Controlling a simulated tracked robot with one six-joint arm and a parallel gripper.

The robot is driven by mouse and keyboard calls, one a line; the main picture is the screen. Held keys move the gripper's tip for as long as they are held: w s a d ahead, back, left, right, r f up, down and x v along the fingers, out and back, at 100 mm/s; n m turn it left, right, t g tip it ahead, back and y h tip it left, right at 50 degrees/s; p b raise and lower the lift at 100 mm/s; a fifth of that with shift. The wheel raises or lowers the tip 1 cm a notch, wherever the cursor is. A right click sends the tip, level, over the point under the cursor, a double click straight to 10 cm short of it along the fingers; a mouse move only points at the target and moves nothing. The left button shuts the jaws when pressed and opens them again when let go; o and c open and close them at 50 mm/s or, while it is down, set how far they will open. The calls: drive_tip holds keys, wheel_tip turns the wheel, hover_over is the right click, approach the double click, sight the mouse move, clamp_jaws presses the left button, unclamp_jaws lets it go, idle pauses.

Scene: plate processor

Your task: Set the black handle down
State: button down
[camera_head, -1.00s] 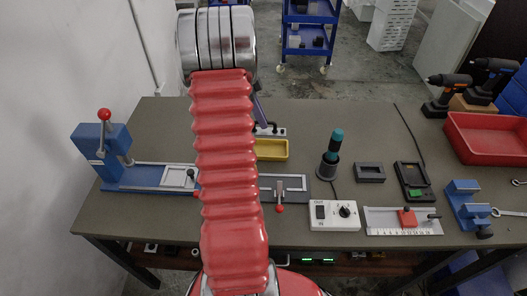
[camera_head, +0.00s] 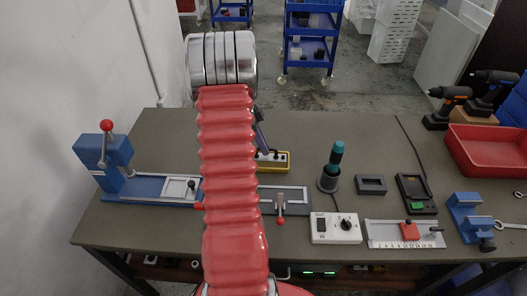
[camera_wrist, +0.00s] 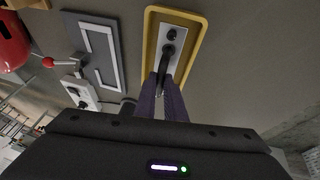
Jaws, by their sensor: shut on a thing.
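In the wrist view my gripper (camera_wrist: 166,82) is shut on the black handle (camera_wrist: 166,62), which sits on a pale plate (camera_wrist: 182,32) with dark round ends. The plate lies within the outline of the yellow tray (camera_wrist: 148,38), lengthwise along it. I cannot tell whether the plate touches the tray floor. In the head view the yellow tray (camera_head: 285,167) stands on the table behind the grey plate fixture, and the handle's dark mounts show over it. My arm hides most of my gripper there.
A grey fixture with a white frame and red-knobbed lever (camera_head: 281,208) is just in front of the tray. A blue press (camera_head: 103,163) stands left. A white control box (camera_head: 335,228) and a teal-handled tool (camera_head: 336,155) are right. The table behind the tray (camera_head: 310,130) is clear.

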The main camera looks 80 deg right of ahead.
drive_tip(key=shift+f, duration=1.45)
drive_tip(key=c, duration=1.8)
unclamp_jaws()
drive_tip(key=shift+f, duration=0.1)
drive_tip(key=shift+c, duration=0.2)
drive_tip(key=a+v, duration=0.1)
drive_tip(key=v, duration=1.1)
drive_tip(key=shift+d, duration=0.45)
